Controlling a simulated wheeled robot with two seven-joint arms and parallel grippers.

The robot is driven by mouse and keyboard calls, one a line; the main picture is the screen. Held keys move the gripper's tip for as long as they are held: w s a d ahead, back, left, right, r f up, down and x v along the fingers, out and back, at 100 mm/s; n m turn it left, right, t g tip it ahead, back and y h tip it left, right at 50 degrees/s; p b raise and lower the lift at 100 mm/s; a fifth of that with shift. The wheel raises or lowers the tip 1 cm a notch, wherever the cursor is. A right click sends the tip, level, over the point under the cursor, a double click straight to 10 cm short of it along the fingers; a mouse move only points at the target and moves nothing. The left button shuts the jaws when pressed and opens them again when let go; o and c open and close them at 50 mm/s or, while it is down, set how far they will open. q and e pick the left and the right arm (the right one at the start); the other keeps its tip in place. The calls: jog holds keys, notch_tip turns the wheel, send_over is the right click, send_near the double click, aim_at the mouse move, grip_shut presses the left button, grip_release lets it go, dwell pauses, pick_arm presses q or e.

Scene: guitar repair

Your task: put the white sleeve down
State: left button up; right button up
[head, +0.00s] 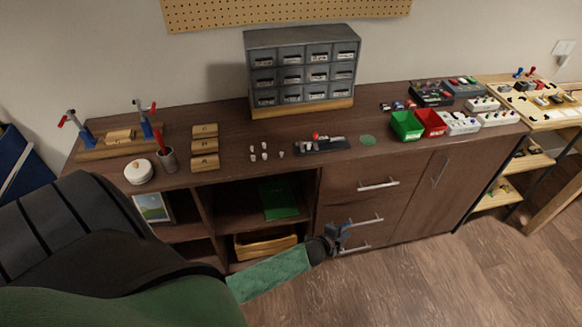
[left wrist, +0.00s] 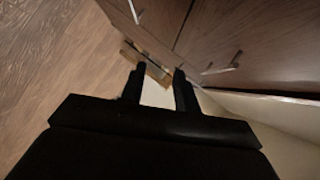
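My left gripper (head: 338,234) hangs in front of the cabinet's drawers, below the top's front edge. In the left wrist view its two dark fingers (left wrist: 158,80) stand apart. A pale patch shows between them; it looks like background, and I see no held thing clearly. I cannot single out a white sleeve. Several small white pieces (head: 264,147) stand on the cabinet top, left of a dark tray (head: 336,146); they are too small to tell apart. My right gripper is not in view.
The brown cabinet top (head: 225,122) carries a grey drawer unit (head: 303,45), wooden blocks (head: 205,148), a green bin (head: 407,125), a red bin (head: 431,122) and a green round pad (head: 368,140). Drawer handles (head: 378,185) stick out near my gripper. The top between dark tray and green bin is mostly clear.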

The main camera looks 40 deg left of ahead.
pick_arm(q)
jog(key=s+f+n+g+y, duration=0.3)
jog(key=s+f+n+g, duration=0.4)
jog(key=s+f, duration=0.85)
jog(key=s+d+f+n+g, duration=0.1)
jog(key=s+f+n, duration=0.1)
jog(key=s, duration=0.5)
jog(key=s+d+f+n+g, duration=0.1)
jog(key=s+f+n+g, duration=0.1)
jog(key=s+f, duration=0.2)
jog(key=s+d+f+n+g+h, duration=0.1)
jog(key=s+d+f+n+g, duration=0.1)
jog(key=s, duration=0.9)
jog(key=shift+f+n, duration=0.6)
